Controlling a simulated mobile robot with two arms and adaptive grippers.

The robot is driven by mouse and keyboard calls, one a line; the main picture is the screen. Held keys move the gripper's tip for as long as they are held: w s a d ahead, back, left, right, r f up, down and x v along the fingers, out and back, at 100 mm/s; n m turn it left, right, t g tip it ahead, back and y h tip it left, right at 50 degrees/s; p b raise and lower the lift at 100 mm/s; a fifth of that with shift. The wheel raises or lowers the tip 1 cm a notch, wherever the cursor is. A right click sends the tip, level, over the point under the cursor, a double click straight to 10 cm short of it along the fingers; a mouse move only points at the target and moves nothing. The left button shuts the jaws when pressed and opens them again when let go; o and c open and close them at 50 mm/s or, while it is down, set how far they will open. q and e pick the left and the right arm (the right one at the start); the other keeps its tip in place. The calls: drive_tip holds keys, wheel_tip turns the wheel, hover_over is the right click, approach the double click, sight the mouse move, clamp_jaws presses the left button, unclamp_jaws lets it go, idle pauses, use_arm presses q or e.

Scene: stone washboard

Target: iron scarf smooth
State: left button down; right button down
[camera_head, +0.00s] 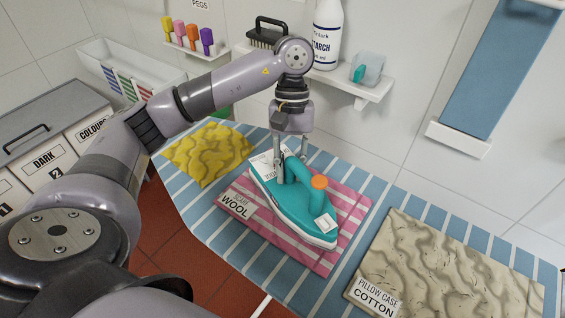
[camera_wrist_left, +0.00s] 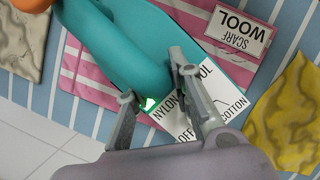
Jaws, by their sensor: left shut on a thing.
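The scarf (camera_head: 349,205) is pink with pale stripes and lies flat on the striped ironing board, with a "SCARF WOOL" label at its left end. It looks smooth where it shows. The teal iron (camera_head: 275,200) rests on or just over the scarf and hides its middle. My left gripper (camera_head: 291,178) comes down from above and is shut on the iron's handle at its rear end. In the left wrist view the fingers (camera_wrist_left: 152,80) straddle the teal handle beside the white dial plate with "NYLON", "COTTON" and "OFF". My right gripper is not in view.
A crumpled yellow cloth (camera_head: 208,152) lies left of the scarf. A wrinkled beige pillow case (camera_head: 450,270) labelled cotton lies to the right. A wall shelf (camera_head: 350,84) with a starch bottle (camera_head: 327,35) stands behind my arm.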

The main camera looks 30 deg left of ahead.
sight(308, 194)
use_arm(q)
drive_tip(key=shift+s+d+f, duration=0.1)
drive_tip(key=shift+d, duration=1.2)
drive_tip(key=shift+d+b, duration=0.45)
drive_tip(key=shift+d, duration=0.55)
drive_tip(key=shift+d, duration=0.1)
drive_tip(key=shift+d+r+b, duration=0.15)
drive_tip(key=shift+d+b, duration=0.05)
drive_tip(key=shift+d, duration=0.7)
drive_tip(key=shift+d+r+b, duration=0.1)
drive_tip(key=shift+d+b, duration=0.1)
drive_tip(key=shift+d, duration=0.7)
drive_tip(key=shift+r, duration=0.1)
drive_tip(key=shift+r+p, duration=0.8)
drive_tip(key=shift+r, duration=1.35)
drive_tip(key=shift+a+r+p, duration=0.1)
drive_tip(key=shift+r+p, duration=0.35)
drive_tip(key=shift+r, duration=0.35)
drive_tip(key=shift+r, duration=0.15)
